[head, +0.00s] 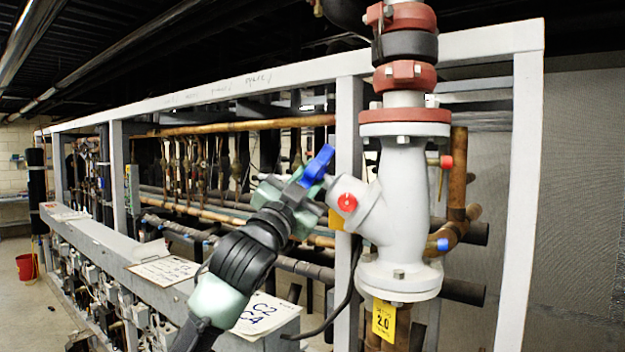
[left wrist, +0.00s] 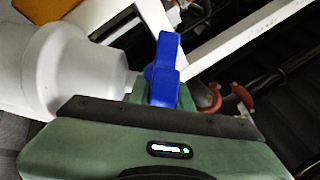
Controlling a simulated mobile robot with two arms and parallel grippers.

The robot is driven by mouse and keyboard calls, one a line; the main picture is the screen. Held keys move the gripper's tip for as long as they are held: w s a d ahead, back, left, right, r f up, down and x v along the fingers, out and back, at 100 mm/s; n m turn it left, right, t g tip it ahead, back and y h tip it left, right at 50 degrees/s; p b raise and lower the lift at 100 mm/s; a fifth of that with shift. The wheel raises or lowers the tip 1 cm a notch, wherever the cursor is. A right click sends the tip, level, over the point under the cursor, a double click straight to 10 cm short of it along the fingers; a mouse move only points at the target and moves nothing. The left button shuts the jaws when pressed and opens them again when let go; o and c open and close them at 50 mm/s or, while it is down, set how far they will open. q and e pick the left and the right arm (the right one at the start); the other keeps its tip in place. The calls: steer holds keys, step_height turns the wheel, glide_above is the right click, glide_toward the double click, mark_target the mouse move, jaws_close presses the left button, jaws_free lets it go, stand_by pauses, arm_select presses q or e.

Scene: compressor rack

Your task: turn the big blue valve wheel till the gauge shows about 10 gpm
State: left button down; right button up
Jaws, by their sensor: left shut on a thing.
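The blue valve wheel (head: 318,166) sits on the angled side branch of the large grey valve body (head: 402,200). My left gripper (head: 305,182) reaches up from below and is shut on the wheel, with part of the wheel standing out past the fingers. In the left wrist view the blue wheel (left wrist: 164,72) rises in front of the green gripper housing, beside the pale valve body (left wrist: 65,75); the fingertips are largely hidden. The yellow gauge (head: 384,320) under the valve reads 2.0; its small upper text is hard to read. My right gripper is out of view.
A red round cap (head: 347,202) is on the branch close to the gripper. A white frame post (head: 348,130) stands behind the wheel. Copper pipes (head: 240,126) run behind, and a long grey ledge (head: 130,255) with paper sheets lies to the left.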

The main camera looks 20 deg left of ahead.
arm_select(q)
steer(key=c, duration=1.6)
jaws_free()
steer(key=shift+o, duration=0.2)
steer(key=shift+w, duration=0.1)
steer(key=b+v, duration=0.4)
steer(key=v, duration=0.3)
steer(key=shift+s+f, duration=0.2)
steer(key=shift+s, duration=0.15)
